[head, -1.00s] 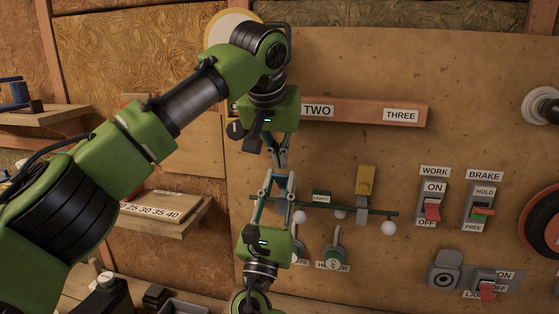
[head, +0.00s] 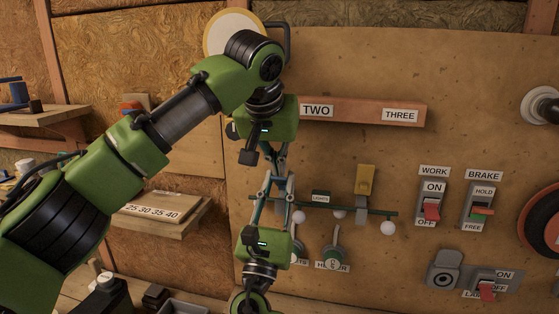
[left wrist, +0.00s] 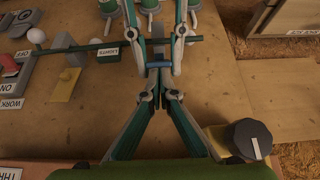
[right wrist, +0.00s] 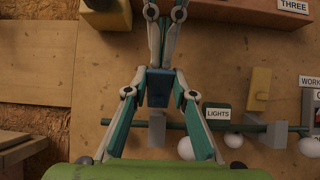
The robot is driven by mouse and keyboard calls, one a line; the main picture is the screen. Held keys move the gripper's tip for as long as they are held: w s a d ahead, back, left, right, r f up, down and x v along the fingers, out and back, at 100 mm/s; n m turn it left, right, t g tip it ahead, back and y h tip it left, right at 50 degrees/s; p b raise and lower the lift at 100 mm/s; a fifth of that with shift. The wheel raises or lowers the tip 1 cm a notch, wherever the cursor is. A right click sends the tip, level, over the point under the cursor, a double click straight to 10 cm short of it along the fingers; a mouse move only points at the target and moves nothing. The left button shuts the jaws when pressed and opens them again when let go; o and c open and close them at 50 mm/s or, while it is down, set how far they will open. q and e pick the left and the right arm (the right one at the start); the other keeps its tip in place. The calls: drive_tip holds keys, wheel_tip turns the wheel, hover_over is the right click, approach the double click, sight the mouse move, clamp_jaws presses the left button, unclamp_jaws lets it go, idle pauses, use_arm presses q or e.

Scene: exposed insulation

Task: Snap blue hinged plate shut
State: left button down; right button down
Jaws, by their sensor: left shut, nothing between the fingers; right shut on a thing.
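The blue hinged plate (right wrist: 158,88) is a small dark blue piece by the wall panel, partly hidden by fingers. It also shows as a short blue bar in the left wrist view (left wrist: 156,63). My right gripper (right wrist: 160,72) reaches up from below and is shut on the plate. My left gripper (left wrist: 158,66) comes down from above with its fingers shut and empty, its tips close against the plate. In the head view, the left (head: 275,168) and right (head: 277,180) fingertips overlap. I cannot tell the plate's hinge angle.
A green rod with white bulbs (head: 388,228) runs right of the grippers, near a yellow-topped lever (head: 365,180). WORK (head: 432,210) and BRAKE (head: 480,212) switches sit farther right. A reddish rail (head: 365,112) is above.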

use_arm(q)
drive_tip(key=shift+s+f, duration=0.25)
drive_tip(key=shift+f, duration=0.05)
use_arm(e)
drive_tip(key=shift+w+d+r, duration=0.1)
drive_tip(key=shift+d+r, duration=0.05)
drive_tip(key=c, duration=2)
unclamp_jaws()
drive_tip(key=shift+c, duration=0.2)
drive_tip(key=o, duration=0.4)
drive_tip(key=shift+c, duration=0.2)
use_arm(q)
drive_tip(key=shift+r, duration=0.1)
drive_tip(key=shift+w, duration=0.1)
